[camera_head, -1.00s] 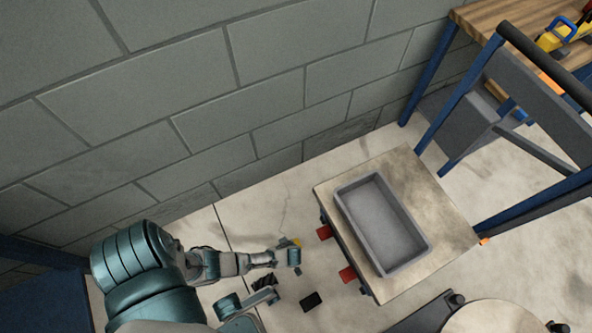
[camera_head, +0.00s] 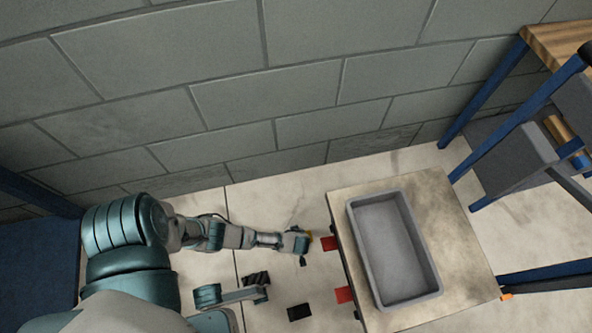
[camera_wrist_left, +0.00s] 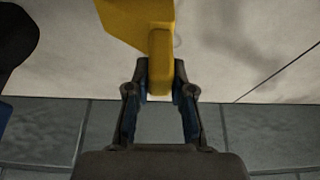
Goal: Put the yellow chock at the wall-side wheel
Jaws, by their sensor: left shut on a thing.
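The yellow chock (camera_wrist_left: 160,35) is in the jaws of my left gripper (camera_wrist_left: 160,75) in the left wrist view, its narrow part between the fingertips. In the head view only a sliver of yellow (camera_head: 308,234) shows by my left gripper (camera_head: 302,246), low beside the cart (camera_head: 445,260). A dark rounded thing (camera_wrist_left: 14,42), perhaps a wheel, stands apart from the chock at the wrist view's upper left. The cart's top hides its wheels in the head view. A second arm link of mine shows below; its jaws cannot be made out clearly.
A grey tray (camera_head: 352,240) stands on the cart. Two red parts (camera_head: 330,243) (camera_head: 344,295) stick out from its near side. A dark block (camera_head: 299,312) lies on the floor. The block wall (camera_head: 230,120) runs behind; a blue-legged bench (camera_head: 486,95) stands at upper right.

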